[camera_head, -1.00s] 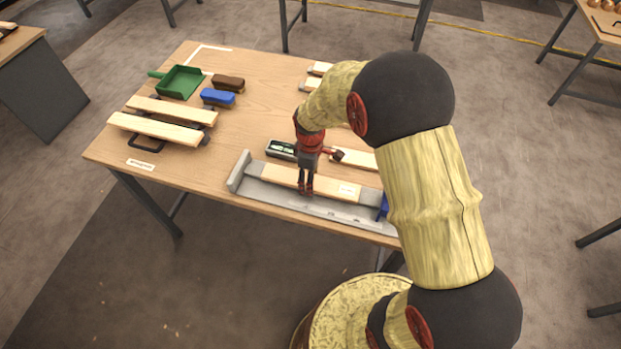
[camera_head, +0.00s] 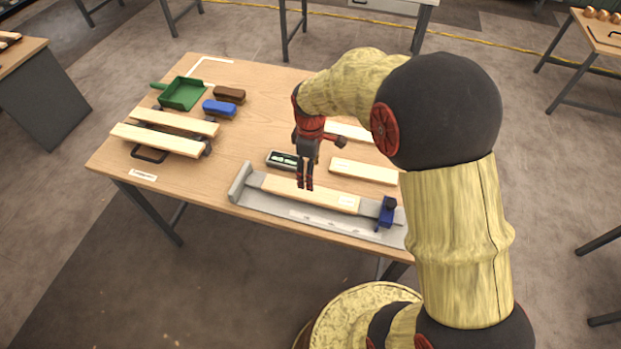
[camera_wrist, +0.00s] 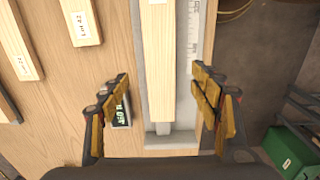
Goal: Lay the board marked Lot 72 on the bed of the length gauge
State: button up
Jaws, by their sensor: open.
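A pale wooden board (camera_head: 312,193) lies lengthwise on the bed of the grey length gauge (camera_head: 300,215), near its left end plate. The board's white label shows, but its text is too small to read. In the wrist view the board (camera_wrist: 158,70) lies flat along the gauge (camera_wrist: 138,75), with its near end short of the end plate. My gripper (camera_head: 305,186) is open and empty above the board. In the wrist view the open fingers (camera_wrist: 160,105) stand on either side of the board, apart from it. A blue stop (camera_head: 387,212) sits at the gauge's right end.
A readout box (camera_head: 283,160) stands behind the gauge. Loose boards (camera_head: 363,172) lie behind it at right. Two boards (camera_head: 155,139) rest on a rack at left, near a green dustpan (camera_head: 183,93), a blue brush (camera_head: 220,109) and a brown brush (camera_head: 230,94). The table's middle is clear.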

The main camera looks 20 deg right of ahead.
jog(key=s+r+m+t, duration=0.1)
jog(key=s+r+m, duration=0.25)
jog(key=r, duration=0.55)
jog(key=s+r+m+t, duration=0.2)
jog(key=s+r, duration=0.3)
jog(key=r, duration=0.4)
jog(key=s+r+m+t, duration=0.2)
jog(key=s+r+m, duration=0.3)
jog(key=s, duration=0.8)
jog(key=shift+s+t, duration=0.3)
